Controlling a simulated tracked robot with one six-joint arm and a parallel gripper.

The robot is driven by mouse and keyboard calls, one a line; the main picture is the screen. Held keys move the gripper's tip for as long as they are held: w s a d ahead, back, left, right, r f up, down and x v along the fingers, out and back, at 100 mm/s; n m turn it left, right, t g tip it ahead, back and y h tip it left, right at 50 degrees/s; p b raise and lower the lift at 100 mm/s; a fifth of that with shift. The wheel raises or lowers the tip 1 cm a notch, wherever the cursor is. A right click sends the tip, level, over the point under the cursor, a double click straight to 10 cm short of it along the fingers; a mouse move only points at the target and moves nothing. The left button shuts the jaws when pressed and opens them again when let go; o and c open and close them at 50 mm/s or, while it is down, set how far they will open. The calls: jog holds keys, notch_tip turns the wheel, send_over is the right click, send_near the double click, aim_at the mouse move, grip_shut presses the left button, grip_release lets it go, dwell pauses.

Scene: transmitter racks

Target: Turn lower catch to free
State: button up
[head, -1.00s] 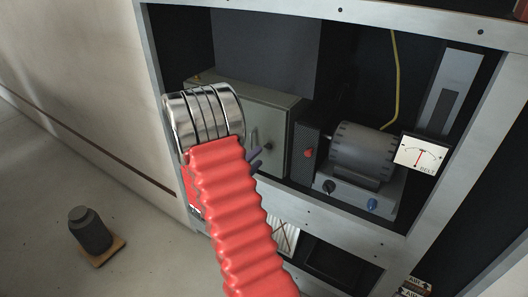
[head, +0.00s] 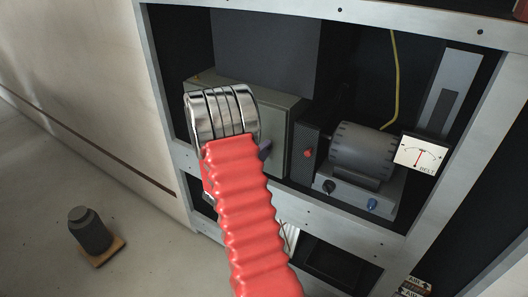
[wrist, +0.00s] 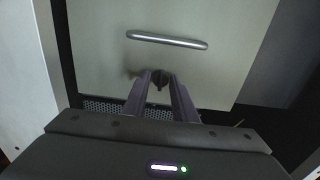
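The lower catch (wrist: 159,78) is a small dark knob on a pale cabinet door (wrist: 215,65), below a silver bar handle (wrist: 167,40) in the wrist view. My gripper (wrist: 159,80) has its two dark fingers apart, one on each side of the catch at the tips. I cannot tell whether they touch it. In the head view the grey-green cabinet (head: 285,104) stands in the rack's upper bay. My gripper (head: 265,150) is at its front, mostly hidden by my red-sleeved arm, and the catch is hidden there too.
Right of the cabinet are a panel with a red knob (head: 308,153), a grey ribbed motor-like unit (head: 362,150) and a BELT meter (head: 421,154). A yellow cable (head: 397,75) hangs behind. The rack's frame (head: 165,95) borders the bay. A dark weight (head: 90,230) stands on the floor.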

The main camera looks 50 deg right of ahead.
grip_shut()
jog(key=shift+f+n, duration=0.1)
jog(key=shift+n, duration=0.4)
jog(key=n, duration=1.7)
jog(key=shift+f, duration=0.1)
dwell(0.5)
